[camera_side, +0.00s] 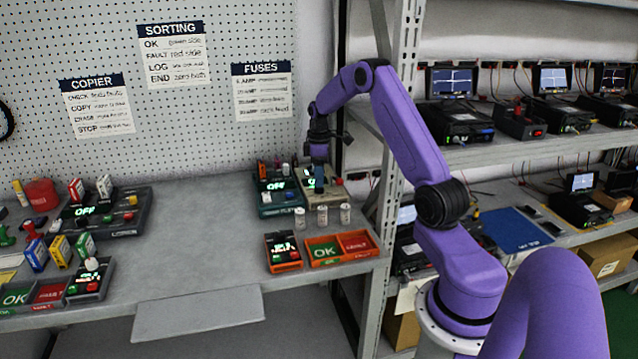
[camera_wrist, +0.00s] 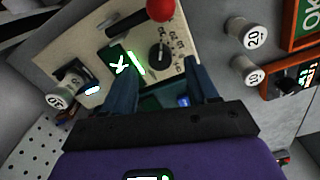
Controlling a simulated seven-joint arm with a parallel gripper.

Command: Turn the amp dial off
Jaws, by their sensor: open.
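The black dial (camera_wrist: 160,56) sits on a beige panel (camera_wrist: 88,48) with small printed marks around its right side; I cannot read its setting. A lit green-white display (camera_wrist: 124,62) is left of the dial. In the side view the beige box (camera_side: 334,191) stands at the back right of the bench, partly hidden by my gripper (camera_side: 318,184). In the wrist view my gripper (camera_wrist: 160,74) is open, its two blue fingers apart on either side below the dial. Nothing shows between them, and I cannot tell whether they touch the panel.
A red ball knob (camera_wrist: 160,9) and a black lever (camera_wrist: 126,22) are close to the dial. A teal box (camera_side: 277,193) adjoins on the left. Fuse cylinders (camera_side: 322,215) and an orange OK/fault tray (camera_side: 340,248) stand in front. A shelf post (camera_side: 397,150) rises at the right.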

